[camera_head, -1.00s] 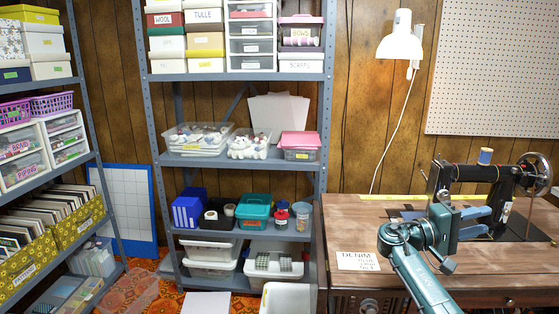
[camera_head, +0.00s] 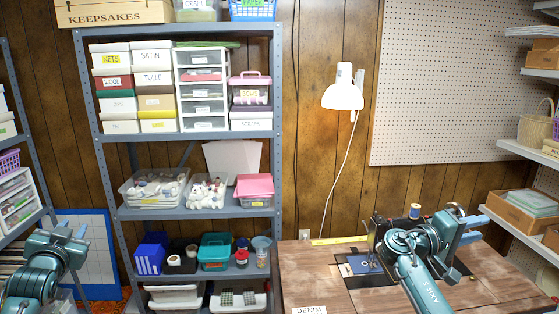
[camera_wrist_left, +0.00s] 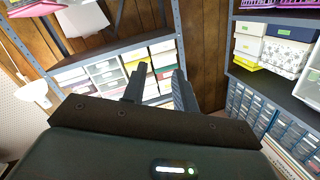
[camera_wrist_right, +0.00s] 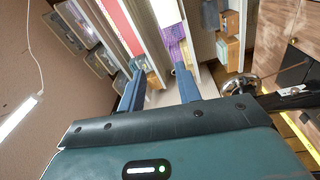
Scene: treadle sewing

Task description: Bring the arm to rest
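My right arm is raised in front of the black sewing machine (camera_head: 372,240) and hides much of it. Its gripper (camera_head: 476,230) points right, near the machine's handwheel (camera_head: 449,210); I cannot tell whether they touch. In the right wrist view the two blue fingers (camera_wrist_right: 158,64) stand apart with nothing between them. My left arm is folded at the lower left of the head view, and its fingertips are not clear there. In the left wrist view its dark fingers (camera_wrist_left: 160,68) stand apart and empty, with shelving beyond them.
The wooden sewing table (camera_head: 315,280) carries the machine, a blue patch (camera_head: 358,265) and a yellow ruler (camera_head: 338,240). A metal shelf (camera_head: 283,120) with boxes stands left of it. A white lamp (camera_head: 343,92) hangs above. Wall shelves (camera_head: 520,155) are at the right.

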